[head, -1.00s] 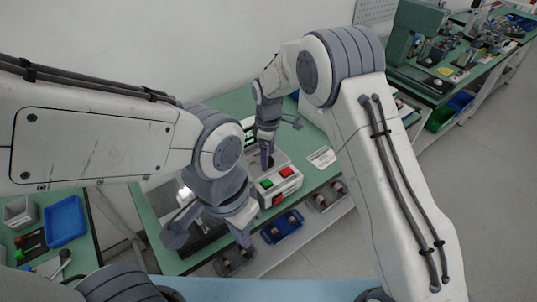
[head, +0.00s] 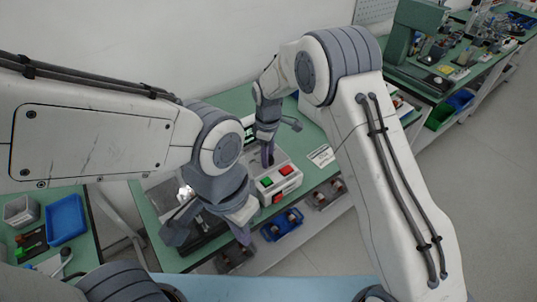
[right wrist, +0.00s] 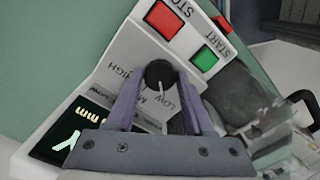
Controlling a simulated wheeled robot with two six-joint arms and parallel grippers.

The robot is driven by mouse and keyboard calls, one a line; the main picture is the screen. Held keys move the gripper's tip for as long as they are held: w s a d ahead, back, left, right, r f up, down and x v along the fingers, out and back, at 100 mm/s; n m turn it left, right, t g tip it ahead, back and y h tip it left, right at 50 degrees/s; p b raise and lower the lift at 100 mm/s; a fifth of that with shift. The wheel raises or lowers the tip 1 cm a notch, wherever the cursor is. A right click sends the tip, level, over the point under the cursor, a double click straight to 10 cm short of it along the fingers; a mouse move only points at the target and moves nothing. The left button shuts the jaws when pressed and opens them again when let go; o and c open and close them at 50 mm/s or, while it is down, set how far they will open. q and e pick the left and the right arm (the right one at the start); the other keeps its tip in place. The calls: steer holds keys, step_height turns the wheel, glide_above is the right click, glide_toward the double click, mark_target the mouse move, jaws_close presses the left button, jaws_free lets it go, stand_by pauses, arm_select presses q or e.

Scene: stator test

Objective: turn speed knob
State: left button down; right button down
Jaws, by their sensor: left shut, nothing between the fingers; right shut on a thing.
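The speed knob (right wrist: 158,74) is a round black knob with a white pointer line, on the sloped face of the grey-white control box (head: 284,183). HIGH and LOW are printed around it. In the right wrist view my right gripper (right wrist: 157,82) has its purple fingers on either side of the knob and is shut on it. In the head view my right gripper (head: 267,156) reaches down to the box and hides the knob. My left gripper (head: 243,236) is shut and empty, lower and to the left of the box, near the bench's front edge.
A red STOP button (right wrist: 163,20) and a green START button (right wrist: 205,60) sit close to the knob. A dark display (right wrist: 72,135) with green characters is on the box's other side. A blue holder (head: 282,225) with parts stands on the shelf below the bench.

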steer(key=m, duration=0.4)
steer(key=shift+r+m, duration=0.1)
steer(key=shift+m, duration=0.3)
steer(key=shift+w+m, duration=0.1)
steer(key=shift+m, duration=2)
steer(key=shift+c, duration=1.4)
jaws_free()
step_height(320, 180, up, 10)
steer(key=b, duration=0.1)
steer(key=shift+r, duration=0.2)
